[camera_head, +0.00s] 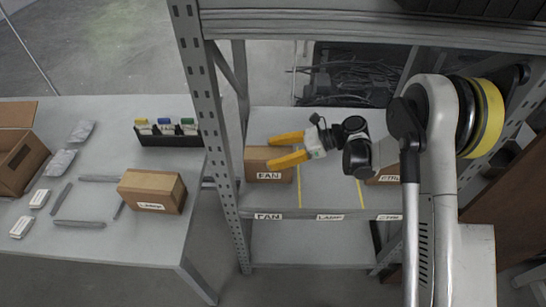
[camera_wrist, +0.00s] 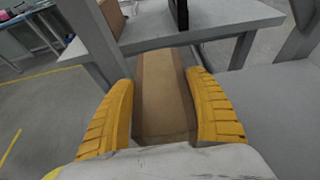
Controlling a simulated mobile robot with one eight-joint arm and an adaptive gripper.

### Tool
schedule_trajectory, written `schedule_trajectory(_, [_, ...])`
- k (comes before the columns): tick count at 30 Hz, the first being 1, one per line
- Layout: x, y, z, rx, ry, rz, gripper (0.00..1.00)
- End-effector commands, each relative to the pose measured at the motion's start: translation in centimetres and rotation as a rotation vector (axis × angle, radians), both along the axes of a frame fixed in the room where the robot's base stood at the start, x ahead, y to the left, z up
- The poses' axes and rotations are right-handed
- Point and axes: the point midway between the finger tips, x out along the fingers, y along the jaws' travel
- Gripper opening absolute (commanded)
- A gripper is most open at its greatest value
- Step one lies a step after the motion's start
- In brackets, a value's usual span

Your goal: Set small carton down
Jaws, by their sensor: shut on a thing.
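The small carton (camera_head: 258,164) is a brown box with a white FAN label. In the head view it is at the left end of the grey shelf (camera_head: 330,190), behind the FAN shelf label (camera_head: 268,216) and left of a yellow dividing line. My gripper (camera_head: 288,150) reaches in from the right, with its yellow fingers at the carton. In the wrist view my gripper (camera_wrist: 165,112) has the carton (camera_wrist: 162,90) between its two fingers, and its taped brown top shows. I cannot tell whether its underside touches the shelf.
A brown carton (camera_head: 152,190) lies on the left table (camera_head: 110,245), near a black holder (camera_head: 168,138) with bottles. Another carton (camera_head: 384,175) stands at the shelf's right, partly hidden by my arm. The middle section above the LAMP label (camera_head: 329,217) is clear. A grey upright (camera_head: 212,130) stands left of the carton.

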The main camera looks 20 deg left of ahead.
Motion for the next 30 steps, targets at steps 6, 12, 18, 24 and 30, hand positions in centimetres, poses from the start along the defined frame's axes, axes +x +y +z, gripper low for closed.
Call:
schedule_trajectory(6, [0.0, 0.0, 0.1, 0.001, 0.0, 0.0, 0.24])
schedule_trajectory(12, [0.0, 0.0, -0.2, 0.0, 0.0, 0.0, 0.88])
schedule_trajectory(18, [0.0, 0.0, -0.2, 0.0, 0.0, 0.0, 0.88])
schedule_trajectory(24, [0.1, -0.4, 0.3, 0.0, 0.001, -0.001, 0.88])
schedule_trajectory(30, [1.0, -3.8, 2.1, 0.0, 0.0, -0.005, 0.88])
